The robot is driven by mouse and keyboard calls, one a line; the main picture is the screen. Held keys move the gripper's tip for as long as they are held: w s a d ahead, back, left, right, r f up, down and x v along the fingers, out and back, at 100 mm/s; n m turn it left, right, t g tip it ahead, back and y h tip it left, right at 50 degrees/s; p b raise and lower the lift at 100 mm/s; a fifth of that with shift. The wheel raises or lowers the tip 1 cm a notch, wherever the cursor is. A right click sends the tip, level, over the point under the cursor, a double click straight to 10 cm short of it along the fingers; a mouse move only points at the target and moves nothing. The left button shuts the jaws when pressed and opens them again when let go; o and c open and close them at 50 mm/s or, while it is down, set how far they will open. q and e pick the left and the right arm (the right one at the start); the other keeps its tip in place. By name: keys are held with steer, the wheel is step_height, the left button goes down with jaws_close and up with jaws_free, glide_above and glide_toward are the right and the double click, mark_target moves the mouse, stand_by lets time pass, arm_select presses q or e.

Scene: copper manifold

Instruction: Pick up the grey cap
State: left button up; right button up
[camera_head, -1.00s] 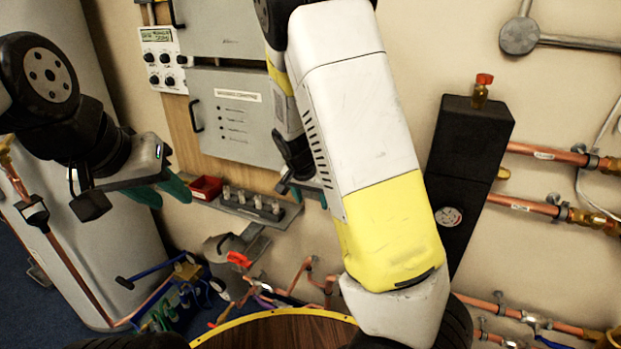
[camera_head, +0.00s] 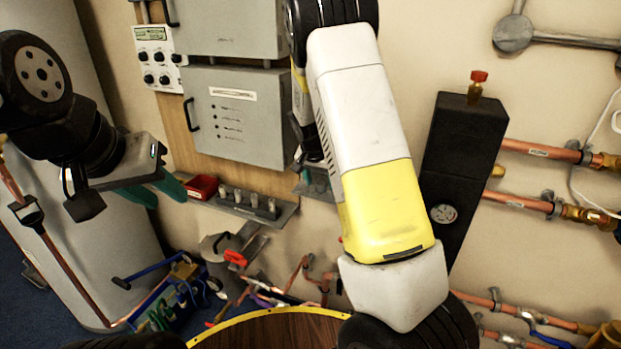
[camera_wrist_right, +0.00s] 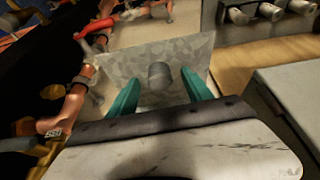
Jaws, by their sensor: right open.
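The grey cap (camera_wrist_right: 160,75) is a short cylinder on a speckled grey plate (camera_wrist_right: 195,52) in the right wrist view. My right gripper (camera_wrist_right: 160,86) is open and empty, with one teal finger on each side of the cap in the picture. I cannot tell how far the fingertips are from it. In the head view my right gripper is mostly hidden behind my white and yellow arm, and I cannot make out this cap there. My left gripper (camera_head: 156,191) is at the left, its two teal fingers apart and empty, far from the cap.
A wall rail (camera_head: 285,213) holds several grey cylinders and a red bin (camera_head: 202,187). A grey cabinet (camera_head: 236,118) hangs above it. Copper pipes (camera_head: 535,204) and a black block (camera_head: 462,150) are at the right. A round wooden tabletop (camera_head: 280,330) is at the bottom.

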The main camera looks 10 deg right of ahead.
jaws_close()
steer(key=shift+r, duration=0.1)
